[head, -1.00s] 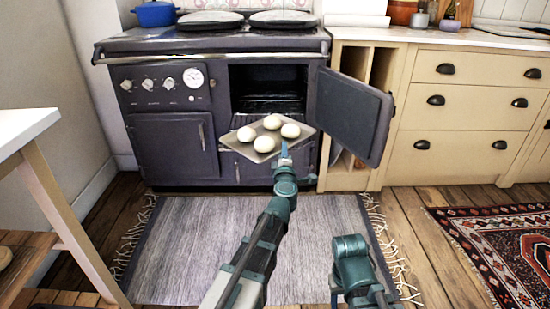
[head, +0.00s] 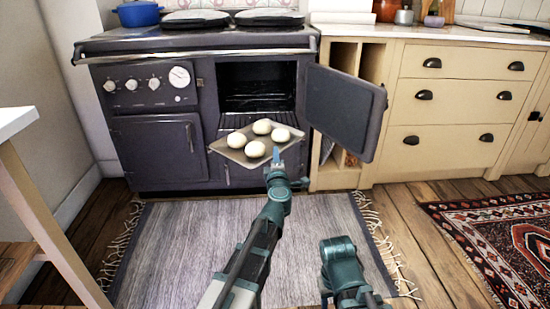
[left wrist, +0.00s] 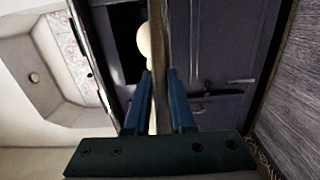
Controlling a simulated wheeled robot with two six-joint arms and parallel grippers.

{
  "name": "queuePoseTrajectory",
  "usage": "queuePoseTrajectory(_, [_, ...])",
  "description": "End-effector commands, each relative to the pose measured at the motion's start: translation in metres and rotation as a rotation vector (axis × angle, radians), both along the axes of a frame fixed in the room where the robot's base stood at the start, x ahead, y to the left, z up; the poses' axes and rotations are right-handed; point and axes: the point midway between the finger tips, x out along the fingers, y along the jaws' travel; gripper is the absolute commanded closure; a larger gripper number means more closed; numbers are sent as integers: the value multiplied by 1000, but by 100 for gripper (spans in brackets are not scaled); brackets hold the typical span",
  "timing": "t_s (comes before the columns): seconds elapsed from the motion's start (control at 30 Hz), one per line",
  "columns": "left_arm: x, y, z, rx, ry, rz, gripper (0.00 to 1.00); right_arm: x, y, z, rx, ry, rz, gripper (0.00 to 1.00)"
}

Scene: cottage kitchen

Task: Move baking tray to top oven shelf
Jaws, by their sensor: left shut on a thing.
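The baking tray (head: 227,152) carries several round pale dough buns (head: 255,149) and is held in front of the open oven (head: 257,88), a little below its opening. My left gripper (head: 275,160) is shut on the tray's near edge. In the left wrist view the blue fingers (left wrist: 160,100) clasp the tray, seen edge-on, with one bun (left wrist: 144,42) beside it. Dark racks show inside the oven cavity. The tray hides part of the lower oven front. My right arm shows at the bottom of the head view, but its fingers cannot be made out.
The oven door (head: 343,108) stands open to the right of the cavity. Cream drawers (head: 455,95) stand further right. A grey rug (head: 190,240) lies before the stove, and a white-topped table (head: 16,122) is at the left. A blue pot (head: 138,14) sits on the stove.

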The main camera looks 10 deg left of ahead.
Motion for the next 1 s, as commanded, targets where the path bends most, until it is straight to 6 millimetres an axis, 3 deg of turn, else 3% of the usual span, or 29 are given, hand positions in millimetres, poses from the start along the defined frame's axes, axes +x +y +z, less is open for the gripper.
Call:
queuePoseTrajectory(0.03, [0,0,-3,3,0,0,100,0,0,-3,0,0,0,50])
queuePoseTrajectory(0.07, [0,0,-1,0,0,0,72,0,0,-1,0,0,0,50])
queuePoseTrajectory(0.2, [0,0,-1,0,0,0,48,0,0,-1,0,0,0,50])
queuePoseTrajectory(0.57, [-1,0,2,0,0,0,48,0,0,2,0,0,0,50])
queuePoseTrajectory(1.0, [-84,-21,0,0,0,-2,48,0,0,0,0,0,0,50])
